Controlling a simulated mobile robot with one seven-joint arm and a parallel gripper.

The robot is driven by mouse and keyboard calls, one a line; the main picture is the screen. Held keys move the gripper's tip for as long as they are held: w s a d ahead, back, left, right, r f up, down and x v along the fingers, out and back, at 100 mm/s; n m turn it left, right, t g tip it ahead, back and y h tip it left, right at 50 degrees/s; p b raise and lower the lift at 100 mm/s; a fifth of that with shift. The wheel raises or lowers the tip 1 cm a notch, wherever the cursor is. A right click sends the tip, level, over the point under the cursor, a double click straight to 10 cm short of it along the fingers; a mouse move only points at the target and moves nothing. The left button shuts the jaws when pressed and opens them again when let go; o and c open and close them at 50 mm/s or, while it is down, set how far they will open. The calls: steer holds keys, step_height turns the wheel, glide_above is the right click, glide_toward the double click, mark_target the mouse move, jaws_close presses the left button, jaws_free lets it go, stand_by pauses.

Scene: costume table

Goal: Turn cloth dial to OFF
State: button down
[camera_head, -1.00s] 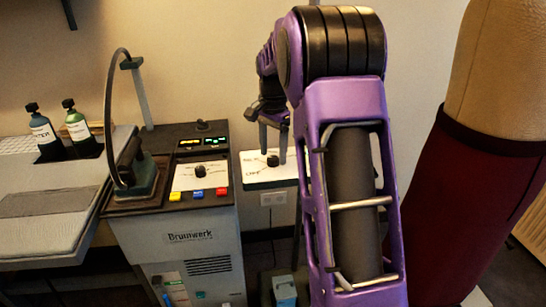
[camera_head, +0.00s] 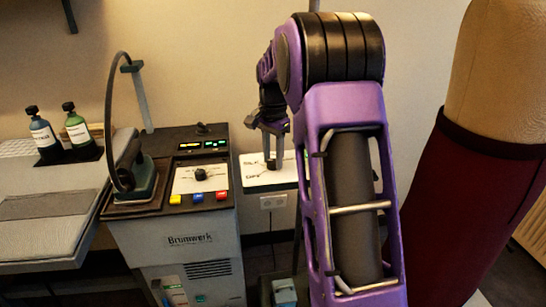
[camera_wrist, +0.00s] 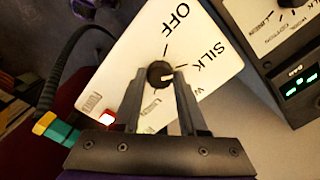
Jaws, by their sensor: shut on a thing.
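The cloth dial is a small round black knob (camera_wrist: 159,74) on a tilted white panel (camera_wrist: 207,66). The panel carries the words OFF and SILK, tick marks, and further lettering partly hidden by my gripper. A pale mark on the knob faces right, near SILK and away from OFF. My gripper (camera_wrist: 161,77) is shut on the knob, with one finger on each side. In the head view my gripper (camera_head: 271,150) reaches down to the white panel (camera_head: 254,178), with the knob (camera_head: 271,165) at its fingertips.
To the left stands a grey Brumwerk machine (camera_head: 195,255) with its own dial (camera_head: 200,174) and coloured buttons. An iron (camera_head: 140,178) rests on it. Two bottles (camera_head: 77,128) stand farther left. A dress form (camera_head: 470,180) is close on the right. A red lamp (camera_wrist: 107,117) shows beside the panel.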

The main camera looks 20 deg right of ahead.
steer(key=shift+r+n+p, duration=0.1)
steer(key=shift+n+p, duration=0.2)
steer(key=shift+p, duration=0.05)
steer(key=shift+r+n+p, duration=0.1)
steer(key=shift+n+p, duration=0.35)
steer(key=shift+n, duration=0.15)
steer(key=n+p, duration=0.2)
steer(key=n, duration=0.1)
steer(key=n+p, duration=0.3)
steer(key=n, duration=0.3)
steer(key=shift+n, duration=0.3)
steer(key=shift+c, duration=2.3)
jaws_free()
